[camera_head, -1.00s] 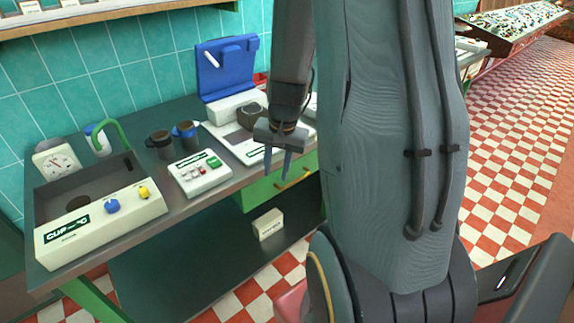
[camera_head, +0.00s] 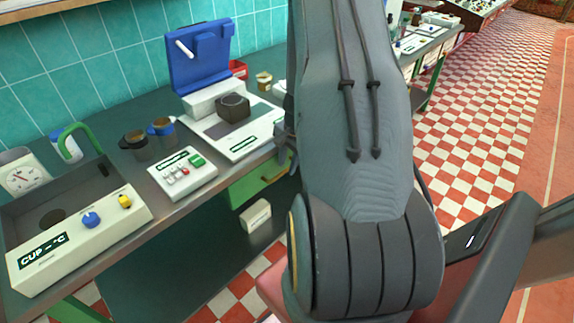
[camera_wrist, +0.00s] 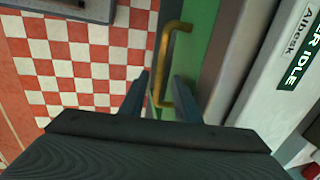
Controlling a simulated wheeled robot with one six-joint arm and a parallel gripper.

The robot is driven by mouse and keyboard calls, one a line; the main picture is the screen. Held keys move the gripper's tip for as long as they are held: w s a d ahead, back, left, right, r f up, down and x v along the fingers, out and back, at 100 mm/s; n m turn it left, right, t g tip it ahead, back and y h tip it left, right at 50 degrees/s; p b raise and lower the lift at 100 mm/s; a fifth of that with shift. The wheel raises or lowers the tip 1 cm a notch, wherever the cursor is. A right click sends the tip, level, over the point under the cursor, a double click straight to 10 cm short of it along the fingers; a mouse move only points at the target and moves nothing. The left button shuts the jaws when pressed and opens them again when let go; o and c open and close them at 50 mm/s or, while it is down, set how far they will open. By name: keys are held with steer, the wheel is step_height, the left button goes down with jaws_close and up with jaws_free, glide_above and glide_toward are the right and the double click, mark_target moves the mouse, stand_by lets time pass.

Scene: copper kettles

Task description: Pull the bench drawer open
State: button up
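The bench drawer (camera_head: 252,186) has a green front under the bench top. Its brass handle (camera_wrist: 165,65) shows in the wrist view, running lengthwise between the fingers of my gripper (camera_wrist: 163,85). The fingers are apart, with a gap on either side of the handle's near end. In the head view my arm hides most of the gripper and part of the drawer; a piece of the handle (camera_head: 274,175) shows beside it. I cannot tell whether the fingers touch the handle.
The bench top (camera_head: 215,205) carries a sink unit (camera_head: 80,235), a button panel (camera_head: 183,173), two mugs and a blue-lidded machine (camera_head: 200,58). A pale box (camera_head: 256,215) stands on the lower shelf. The checkered floor (camera_head: 478,130) to the right is open.

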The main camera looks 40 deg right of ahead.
steer(key=shift+w+f, duration=0.1)
steer(key=shift+f, duration=0.35)
jaws_close()
